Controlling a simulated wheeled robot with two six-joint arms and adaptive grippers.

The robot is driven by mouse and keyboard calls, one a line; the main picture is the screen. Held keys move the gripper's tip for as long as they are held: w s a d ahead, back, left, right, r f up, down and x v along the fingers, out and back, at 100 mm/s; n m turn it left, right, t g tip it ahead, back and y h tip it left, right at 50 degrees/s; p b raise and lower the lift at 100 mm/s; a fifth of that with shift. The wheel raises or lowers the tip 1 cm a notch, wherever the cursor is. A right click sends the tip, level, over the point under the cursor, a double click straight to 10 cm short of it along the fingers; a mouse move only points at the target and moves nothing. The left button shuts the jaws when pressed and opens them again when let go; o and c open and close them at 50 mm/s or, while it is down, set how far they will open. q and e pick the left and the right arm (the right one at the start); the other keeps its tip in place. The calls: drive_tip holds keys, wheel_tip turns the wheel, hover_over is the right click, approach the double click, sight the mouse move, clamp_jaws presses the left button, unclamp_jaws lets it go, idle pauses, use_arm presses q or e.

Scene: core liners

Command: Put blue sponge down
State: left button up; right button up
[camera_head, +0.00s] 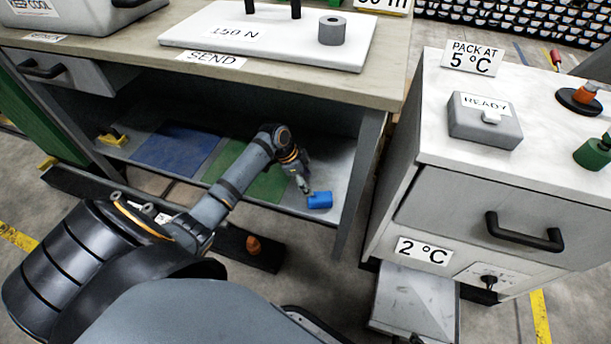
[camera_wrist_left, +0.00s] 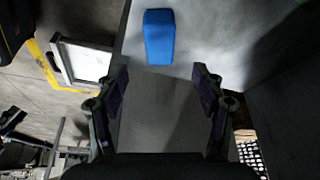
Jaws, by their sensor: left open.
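The blue sponge (camera_head: 320,200) rests on the grey lower shelf of the bench, near its right end. In the left wrist view the blue sponge (camera_wrist_left: 159,37) lies on the pale shelf surface, beyond the fingertips and midway between them. My left gripper (camera_head: 304,188) is just left of the sponge in the head view. In the left wrist view my left gripper (camera_wrist_left: 161,76) has its fingers wide apart with nothing between them. My right gripper is in neither view.
The lower shelf holds a blue mat (camera_head: 174,149), a green mat (camera_head: 250,172) and a yellow object (camera_head: 112,136). The bench top (camera_head: 120,50) lies above the arm. A drawer cabinet (camera_head: 470,210) stands right of the shelf. An orange object (camera_head: 253,244) is near the shelf's front.

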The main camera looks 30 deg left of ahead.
use_arm(q)
drive_tip(key=s+d+f+n, duration=0.4)
drive_tip(key=s+d+f, duration=0.25)
drive_tip(key=s, duration=0.45)
drive_tip(key=s+d+r+n+y, duration=0.1)
drive_tip(key=s+d+n, duration=0.1)
drive_tip(key=s, duration=0.4)
drive_tip(key=s+d+r+n+t+y, duration=0.1)
drive_tip(key=s+n, duration=0.3)
drive_tip(key=s, duration=0.1)
drive_tip(key=shift+s+d+t, duration=0.3)
drive_tip(key=shift+s+d, duration=0.05)
drive_tip(key=shift+s, duration=0.05)
drive_tip(key=shift+f, duration=0.1)
